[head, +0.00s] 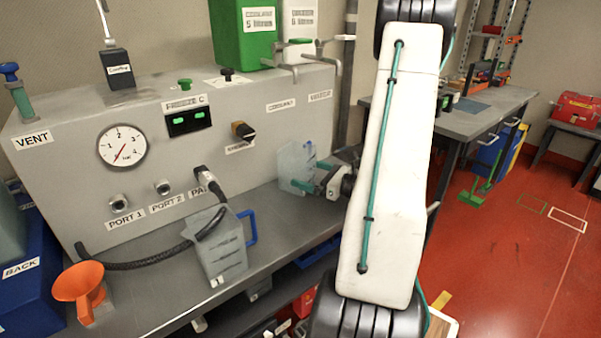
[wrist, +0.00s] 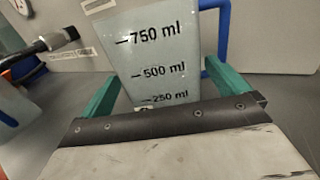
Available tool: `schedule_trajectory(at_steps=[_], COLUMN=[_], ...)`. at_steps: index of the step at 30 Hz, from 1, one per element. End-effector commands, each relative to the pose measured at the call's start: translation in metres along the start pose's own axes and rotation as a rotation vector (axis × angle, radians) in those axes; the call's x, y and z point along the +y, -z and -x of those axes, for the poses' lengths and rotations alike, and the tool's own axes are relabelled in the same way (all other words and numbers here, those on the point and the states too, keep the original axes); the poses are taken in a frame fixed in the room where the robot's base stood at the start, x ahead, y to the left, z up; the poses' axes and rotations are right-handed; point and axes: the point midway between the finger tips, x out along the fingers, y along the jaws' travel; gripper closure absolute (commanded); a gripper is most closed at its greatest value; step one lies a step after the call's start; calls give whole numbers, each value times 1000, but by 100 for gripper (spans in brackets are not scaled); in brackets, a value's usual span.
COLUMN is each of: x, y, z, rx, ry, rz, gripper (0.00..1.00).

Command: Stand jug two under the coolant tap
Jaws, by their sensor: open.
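A clear pale-blue jug (head: 296,162) stands on the metal bench below the taps, close to the grey panel. In the wrist view this jug (wrist: 155,55) shows 250, 500 and 750 ml marks, with a blue handle at right. My open gripper (head: 312,178) has one green finger on each side of it; I cannot tell whether they touch it. A second jug (head: 222,247) with a blue handle stands nearer, below the port labels, with small white marks low on its front. I cannot read which jug is number two. The coolant tap (head: 290,58) sticks out above the panel.
A black hose (head: 150,262) curves from the panel past the nearer jug. An orange funnel (head: 80,287) stands at the bench's left. Green (head: 245,30) and white (head: 299,18) containers stand on the panel top. Open red floor (head: 490,270) lies to the right.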

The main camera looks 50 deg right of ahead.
Motion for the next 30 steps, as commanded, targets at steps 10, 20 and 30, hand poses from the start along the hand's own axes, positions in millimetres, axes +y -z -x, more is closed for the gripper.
schedule_trajectory(at_steps=[10, 20, 30], x=[-1, 0, 0], y=[0, 0, 0], z=[69, 83, 83], rx=[0, -1, -1], ry=[4, 1, 1], rz=[0, 0, 0], gripper=[0, 0, 0])
